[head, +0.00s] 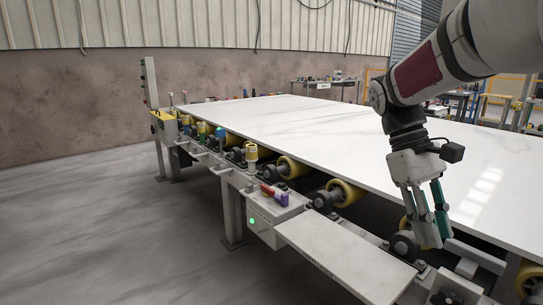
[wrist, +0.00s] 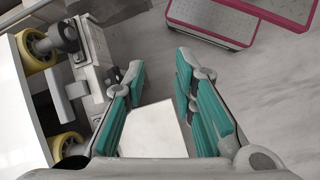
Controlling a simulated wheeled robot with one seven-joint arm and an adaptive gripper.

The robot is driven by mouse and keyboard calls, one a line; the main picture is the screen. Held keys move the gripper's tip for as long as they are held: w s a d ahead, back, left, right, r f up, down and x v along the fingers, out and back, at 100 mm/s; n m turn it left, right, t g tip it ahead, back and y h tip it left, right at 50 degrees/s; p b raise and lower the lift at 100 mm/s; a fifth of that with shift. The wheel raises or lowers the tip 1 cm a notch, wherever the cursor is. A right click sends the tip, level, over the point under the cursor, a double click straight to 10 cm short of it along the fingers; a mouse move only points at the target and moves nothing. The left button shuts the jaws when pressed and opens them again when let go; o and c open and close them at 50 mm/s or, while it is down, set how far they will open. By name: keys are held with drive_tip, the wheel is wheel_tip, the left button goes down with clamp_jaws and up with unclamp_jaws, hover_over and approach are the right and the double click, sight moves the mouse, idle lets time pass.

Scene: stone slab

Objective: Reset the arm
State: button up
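My gripper (head: 432,222) hangs from my arm at the right of the head view, fingers pointing down. It is in front of the near edge of the white stone slab (head: 290,133), over the side of the roller conveyor. In the wrist view, my gripper (wrist: 160,95) shows two teal-padded fingers spread apart with nothing between them. Below the fingers is a pale flat shelf (wrist: 155,135), and the floor lies beyond it. The slab also shows at the left edge of the wrist view (wrist: 22,130).
Yellow rollers (head: 345,192) and small items, including a purple and red piece (head: 274,194), line the conveyor's near side. The pale shelf (head: 345,262) juts out there. A pink-edged step (wrist: 215,20) stands on the floor. Open floor (head: 110,225) lies at the left.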

drive_tip(key=s+a+f+m+t+y, duration=0.1)
drive_tip(key=s+a+f+m+t, duration=0.2)
drive_tip(key=s, duration=0.9)
drive_tip(key=s+a+f+m+t+y, duration=0.1)
drive_tip(key=s+a+t+y, duration=0.3)
drive_tip(key=s, duration=0.8)
wheel_tip(320, 180, up, 22)
drive_tip(key=a+t+h+p, duration=0.1)
drive_tip(key=t+h+p, duration=0.1)
drive_tip(key=p, duration=1.8)
drive_tip(key=shift+p, duration=0.35)
